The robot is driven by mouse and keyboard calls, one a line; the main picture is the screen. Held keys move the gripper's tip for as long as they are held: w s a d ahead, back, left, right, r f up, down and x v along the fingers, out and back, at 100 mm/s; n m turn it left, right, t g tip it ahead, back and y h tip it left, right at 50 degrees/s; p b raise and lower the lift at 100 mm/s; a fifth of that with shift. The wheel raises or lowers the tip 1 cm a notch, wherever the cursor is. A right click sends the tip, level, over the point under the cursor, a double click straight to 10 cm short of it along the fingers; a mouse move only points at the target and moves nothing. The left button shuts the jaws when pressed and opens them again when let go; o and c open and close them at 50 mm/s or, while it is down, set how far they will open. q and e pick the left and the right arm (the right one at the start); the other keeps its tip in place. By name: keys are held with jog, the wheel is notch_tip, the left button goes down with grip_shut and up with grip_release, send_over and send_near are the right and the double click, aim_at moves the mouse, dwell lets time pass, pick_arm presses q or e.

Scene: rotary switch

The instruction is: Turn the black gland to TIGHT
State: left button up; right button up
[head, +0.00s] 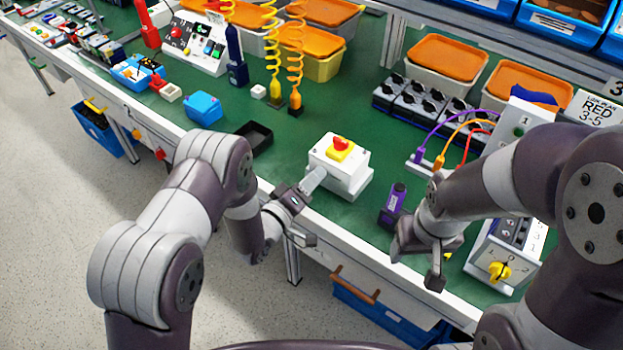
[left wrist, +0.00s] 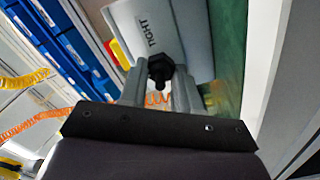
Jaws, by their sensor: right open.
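The black gland (left wrist: 160,68) sticks out of the side of a white box (head: 340,153) with a red knob on a yellow plate on top. The word TIGHT (left wrist: 147,33) is printed on the box face beside the gland in the left wrist view. My left gripper (head: 313,181) is at the box's left side, its two fingers on either side of the gland and appearing shut on it. The fingers hide the gland in the head view. My right gripper (head: 415,264) is open and empty over the bench front, right of the box.
A purple bottle-like item (head: 396,197) stands between the box and my right gripper. A panel with a yellow dial (head: 498,271) is at the right. A black tray (head: 254,136) lies behind and left of the box.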

pick_arm(q)
jog(key=shift+c, duration=1.3)
jog(key=shift+m, duration=0.3)
jog(key=m+b, duration=0.1)
jog(key=m, duration=0.2)
jog(key=shift+f+m, duration=0.1)
jog(key=shift+m, duration=0.2)
jog(key=m+b, duration=0.1)
jog(key=m, duration=0.3)
jog(key=shift+m+b, duration=0.3)
jog(key=m+b, duration=0.1)
jog(key=m, duration=0.3)
jog(key=shift+d+b, duration=0.1)
jog(key=shift+b, duration=0.2)
jog(key=shift+s+m+b, duration=0.1)
jog(key=shift+m+b, duration=0.8)
jog(key=shift+m, duration=1.6)
